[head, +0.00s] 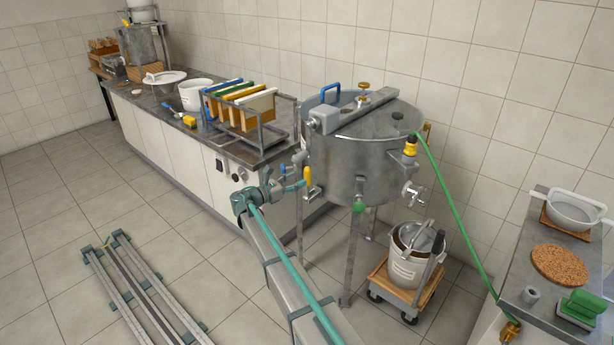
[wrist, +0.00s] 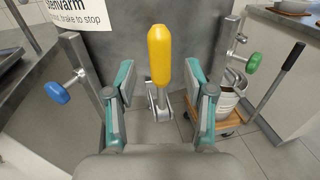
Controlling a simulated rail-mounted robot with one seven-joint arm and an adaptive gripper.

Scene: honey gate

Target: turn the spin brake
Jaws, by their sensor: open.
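The spin brake (head: 307,177) is a lever with a yellow handle on the front left of the steel drum (head: 365,165). In the wrist view the brake's yellow handle (wrist: 159,55) stands upright on a metal fork bracket (wrist: 162,103). My gripper (head: 296,179) is in front of the drum at the lever's height. In the wrist view my gripper (wrist: 160,82) is open, with one teal-backed finger on each side of the lever. Gaps show between both fingers and the lever. A partly cut-off label (wrist: 75,14) on the drum reads "brake to stop".
A blue knob (wrist: 57,93) and a green knob (wrist: 253,63) sit on the drum's legs, either side of my gripper. A bucket (head: 407,262) stands on a wheeled dolly below the drum. A counter (head: 190,150) runs at left; a green hose (head: 455,205) hangs at right.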

